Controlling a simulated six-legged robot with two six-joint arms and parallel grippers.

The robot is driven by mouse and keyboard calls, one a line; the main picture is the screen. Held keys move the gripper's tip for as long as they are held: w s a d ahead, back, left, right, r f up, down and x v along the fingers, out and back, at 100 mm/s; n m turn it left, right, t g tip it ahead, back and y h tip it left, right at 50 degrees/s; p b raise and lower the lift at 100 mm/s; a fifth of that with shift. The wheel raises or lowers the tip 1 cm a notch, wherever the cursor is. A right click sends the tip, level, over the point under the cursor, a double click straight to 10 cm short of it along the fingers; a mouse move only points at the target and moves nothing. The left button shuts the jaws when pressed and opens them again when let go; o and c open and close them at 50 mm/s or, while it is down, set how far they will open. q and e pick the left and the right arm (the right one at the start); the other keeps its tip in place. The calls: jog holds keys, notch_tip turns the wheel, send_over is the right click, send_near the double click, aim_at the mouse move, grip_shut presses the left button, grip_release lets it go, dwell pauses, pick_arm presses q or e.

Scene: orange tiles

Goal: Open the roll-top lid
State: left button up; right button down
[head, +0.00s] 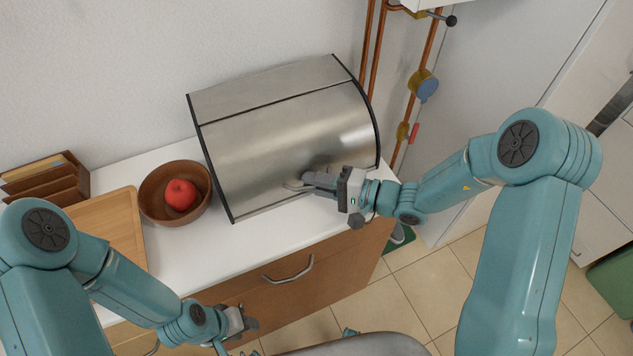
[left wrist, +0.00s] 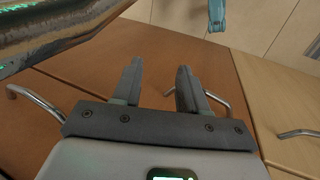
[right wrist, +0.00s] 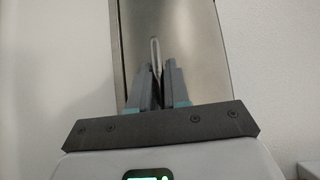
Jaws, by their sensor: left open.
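The silver roll-top bread box (head: 240,98) stands on the white counter against the wall. Its curved metal lid (head: 290,135) is down over the front. A small handle (head: 293,186) sits low on the lid and also shows in the right wrist view (right wrist: 155,52). My right gripper (head: 308,181) is at the handle, its fingers (right wrist: 157,72) close together on either side of it, shut on it. My left gripper (head: 250,324) is below the counter's front edge, by the drawers, with its fingers (left wrist: 158,75) apart and nothing between them.
A brown bowl (head: 150,207) with a red apple (head: 180,194) stands left of the box. A wooden board (head: 118,215) and a wooden rack (head: 45,182) are farther left. Copper pipes (head: 377,50) run up the wall at right. A drawer handle (head: 288,271) juts from the front.

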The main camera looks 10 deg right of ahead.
aim_at(291, 114)
jog(key=shift+s, duration=0.1)
jog(key=shift+w+r+m+g+h+p, duration=0.15)
jog(key=shift+w+r+g+p, duration=0.05)
jog(key=shift+r+p, duration=0.35)
jog(key=shift+w+r+m+g+h+p, duration=0.15)
jog(key=shift+r+g+p, duration=0.05)
jog(key=shift+r+p, duration=0.25)
jog(key=w+r+p, duration=0.1)
jog(key=r, duration=0.1)
jog(key=w+r+m+g+p, duration=0.1)
jog(key=p, duration=0.1)
jog(key=w+r+m+g+h+p, duration=0.1)
jog(key=r, duration=0.1)
jog(key=shift+w+a+r, duration=0.25)
jog(key=shift+a+r, duration=0.05)
jog(key=w+r, duration=0.1)
jog(key=w, duration=0.1)
jog(key=w+a+r, duration=0.1)
jog(key=w+r, duration=0.2)
jog(key=w, duration=0.2)
jog(key=shift+a+r+b, duration=0.15)
jog(key=shift+r+b, duration=0.15)
jog(key=shift+w+a+r, duration=0.1)
jog(key=shift+w+r, duration=0.1)
jog(key=shift+w, duration=0.35)
jog(key=shift+w+a+r, duration=0.1)
jog(key=shift+w+r, duration=0.05)
jog(key=shift+w, duration=0.4)
